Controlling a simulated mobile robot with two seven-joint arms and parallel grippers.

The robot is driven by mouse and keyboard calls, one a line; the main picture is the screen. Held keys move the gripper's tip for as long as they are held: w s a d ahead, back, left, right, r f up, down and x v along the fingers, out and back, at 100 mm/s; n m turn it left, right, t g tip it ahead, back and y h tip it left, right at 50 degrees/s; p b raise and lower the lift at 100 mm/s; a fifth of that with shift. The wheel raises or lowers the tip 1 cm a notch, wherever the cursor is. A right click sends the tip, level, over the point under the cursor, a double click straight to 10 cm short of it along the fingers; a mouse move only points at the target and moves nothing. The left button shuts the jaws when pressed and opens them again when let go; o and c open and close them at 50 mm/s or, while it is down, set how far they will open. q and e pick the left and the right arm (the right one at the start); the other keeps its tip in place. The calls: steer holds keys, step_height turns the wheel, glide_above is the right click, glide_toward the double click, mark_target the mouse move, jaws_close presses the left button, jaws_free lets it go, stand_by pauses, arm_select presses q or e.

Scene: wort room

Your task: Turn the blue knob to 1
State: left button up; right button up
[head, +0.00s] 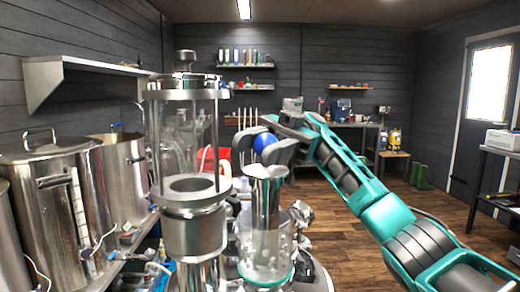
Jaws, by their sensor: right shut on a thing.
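The blue knob (265,142) is a small round ball in the middle of the head view. It sits between the grey fingers of my right gripper (264,148), which is shut on it. The fingers cover its sides, and I cannot read any scale or number near it. Below the gripper stands a clear cylinder (268,240) with a shiny metal tube (265,195) in its upper part. I cannot tell how the knob joins on to what is behind it. My left gripper is not in view.
A tall glass and steel column (190,235) stands just left of my right gripper. Steel kettles (55,205) fill the left side. A bench (350,124) stands at the back wall, and a dark shelf table (497,152) is at the right. The wooden floor (345,225) has free room.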

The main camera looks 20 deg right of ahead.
steer(key=shift+r, duration=0.15)
steer(key=o, duration=1)
steer(key=shift+s, duration=0.1)
